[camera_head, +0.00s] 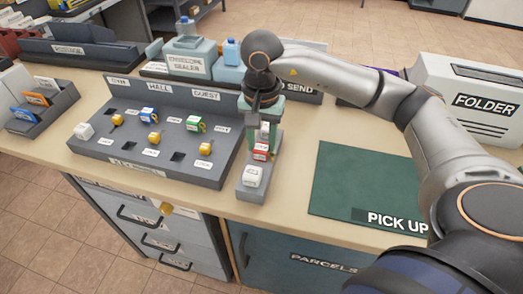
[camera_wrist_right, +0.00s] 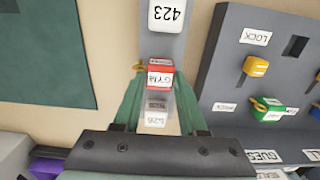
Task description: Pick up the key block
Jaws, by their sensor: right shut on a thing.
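A red block with a white GYM label (camera_head: 261,152) is at the narrow grey rack (camera_head: 248,190). It also shows in the right wrist view (camera_wrist_right: 159,76), with a small yellow key-like part at its side. My right gripper (camera_head: 262,143) points down over this rack. In the wrist view its green fingers (camera_wrist_right: 159,84) close in on both sides of the red block, and it is shut on it. Whether the block touches the rack is hard to tell. My left gripper is not in view.
A white block labelled 423 (camera_wrist_right: 166,15) sits on the rack's front end; another white block (camera_wrist_right: 155,118) is behind the red one. A sloped grey key board (camera_head: 160,140) stands close to the left. A green PICK UP mat (camera_head: 365,185) lies clear at the right.

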